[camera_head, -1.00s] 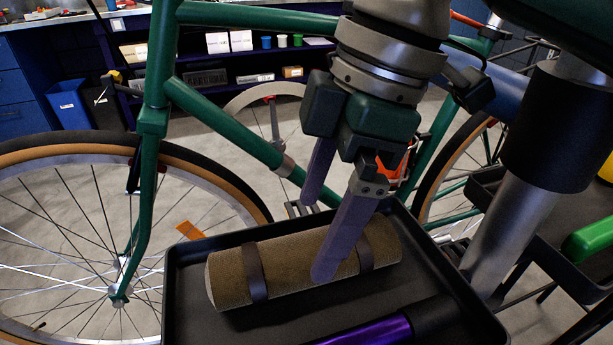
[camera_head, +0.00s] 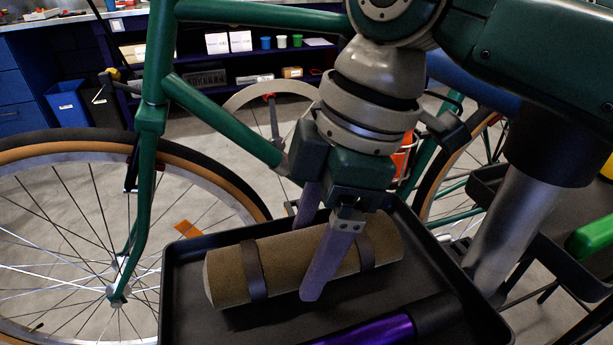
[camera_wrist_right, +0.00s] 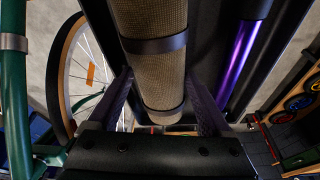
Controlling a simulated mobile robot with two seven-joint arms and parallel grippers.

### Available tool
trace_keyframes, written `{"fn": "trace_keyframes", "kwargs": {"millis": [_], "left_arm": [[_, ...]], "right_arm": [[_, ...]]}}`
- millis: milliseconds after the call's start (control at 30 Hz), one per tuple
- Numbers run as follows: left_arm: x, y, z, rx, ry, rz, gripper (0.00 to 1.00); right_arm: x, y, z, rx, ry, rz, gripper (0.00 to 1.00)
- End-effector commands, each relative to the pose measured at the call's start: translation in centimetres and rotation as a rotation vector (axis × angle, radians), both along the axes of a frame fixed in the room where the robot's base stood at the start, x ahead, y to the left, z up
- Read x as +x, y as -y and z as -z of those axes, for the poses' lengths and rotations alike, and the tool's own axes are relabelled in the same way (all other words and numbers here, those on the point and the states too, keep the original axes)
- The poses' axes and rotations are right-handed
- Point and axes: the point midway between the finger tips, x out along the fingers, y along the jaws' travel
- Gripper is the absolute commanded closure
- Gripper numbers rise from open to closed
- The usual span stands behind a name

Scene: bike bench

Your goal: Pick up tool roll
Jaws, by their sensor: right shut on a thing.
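The tool roll (camera_head: 290,263) is a brown-olive cloth cylinder with two dark straps, lying in a black tray (camera_head: 182,315). My right gripper (camera_head: 312,255) comes from above, with one purple finger in front of the roll and the other behind it. It is shut on the roll near its middle. In the right wrist view the roll (camera_wrist_right: 158,85) runs between the two fingers. The underside of the roll is hidden, so I cannot tell whether it touches the tray floor. My left gripper is not in view.
A purple tube (camera_head: 375,331) with a black end lies in the tray's front part. A green bicycle frame (camera_head: 222,121) and its wheel (camera_head: 60,240) stand just behind and left of the tray. A grey post (camera_head: 515,235) stands at the right.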

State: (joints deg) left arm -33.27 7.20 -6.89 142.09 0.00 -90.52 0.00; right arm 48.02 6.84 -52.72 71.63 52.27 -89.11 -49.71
Motion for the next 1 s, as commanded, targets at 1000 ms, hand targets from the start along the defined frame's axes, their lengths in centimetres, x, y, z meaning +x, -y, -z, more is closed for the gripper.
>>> {"fn": "trace_keyframes", "kwargs": {"millis": [1000], "left_arm": [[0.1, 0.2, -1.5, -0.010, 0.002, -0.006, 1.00]], "right_arm": [[0.1, -0.1, -7.3, 0.003, 0.005, -0.002, 0.97]]}}
